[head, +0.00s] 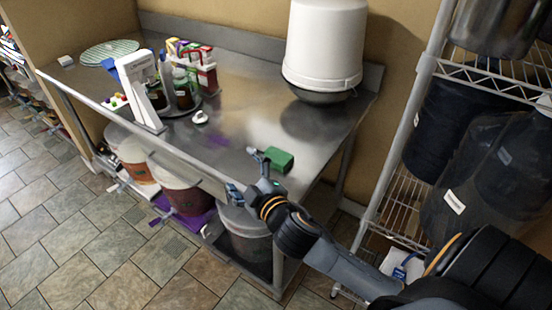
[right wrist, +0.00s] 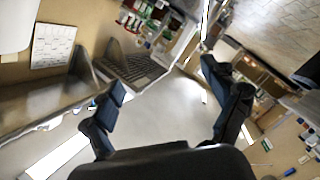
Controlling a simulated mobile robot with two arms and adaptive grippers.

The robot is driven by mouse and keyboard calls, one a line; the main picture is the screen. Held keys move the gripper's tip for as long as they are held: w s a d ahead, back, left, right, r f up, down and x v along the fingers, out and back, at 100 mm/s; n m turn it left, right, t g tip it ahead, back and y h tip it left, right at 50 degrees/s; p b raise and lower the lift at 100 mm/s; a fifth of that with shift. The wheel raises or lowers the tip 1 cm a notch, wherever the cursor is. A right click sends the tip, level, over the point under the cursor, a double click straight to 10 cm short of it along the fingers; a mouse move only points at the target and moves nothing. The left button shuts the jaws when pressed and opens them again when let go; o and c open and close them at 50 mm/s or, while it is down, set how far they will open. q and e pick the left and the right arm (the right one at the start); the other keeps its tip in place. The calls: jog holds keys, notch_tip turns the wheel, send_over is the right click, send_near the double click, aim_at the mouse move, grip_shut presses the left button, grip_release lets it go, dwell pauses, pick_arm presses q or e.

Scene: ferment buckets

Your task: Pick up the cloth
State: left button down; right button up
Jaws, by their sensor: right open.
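A purple, cloth-like piece (head: 192,220) lies low under the table, at the foot of a reddish bucket; I cannot tell for sure that it is the cloth. My right gripper (head: 247,173) is open and empty at the table's front edge, well to the right of the purple piece and above it. In the right wrist view its two fingers (right wrist: 168,108) stand wide apart with nothing between them. I cannot make out a cloth in that view. My left gripper is not in view.
A green block (head: 279,160) lies on the steel table (head: 235,115) close beside my right gripper. A white container (head: 325,45) stands at the back. Buckets (head: 180,190) stand below. A wire rack (head: 395,190) with dark containers is on the right. Tiled floor is clear at left.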

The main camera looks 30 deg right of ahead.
jog(key=w+a+r+n+t+y, duration=0.35)
jog(key=r+n+y, duration=0.25)
jog(key=r+n, duration=0.25)
jog(key=n+g+h, duration=0.4)
jog(key=n+g, duration=1.2)
jog(key=n, duration=0.7)
send_near(277, 156)
jog(key=f, duration=0.1)
jog(key=w+f+p, duration=0.1)
jog(key=f, duration=0.1)
jog(key=shift+w+d+f+p, duration=0.1)
jog(key=shift+w+d+p, duration=0.2)
jog(key=shift+w+p, duration=0.1)
jog(key=p+x, duration=0.1)
jog(key=x, duration=0.1)
jog(key=a+p+x, duration=0.1)
jog(key=x, duration=0.2)
jog(key=shift+s+f, duration=0.15)
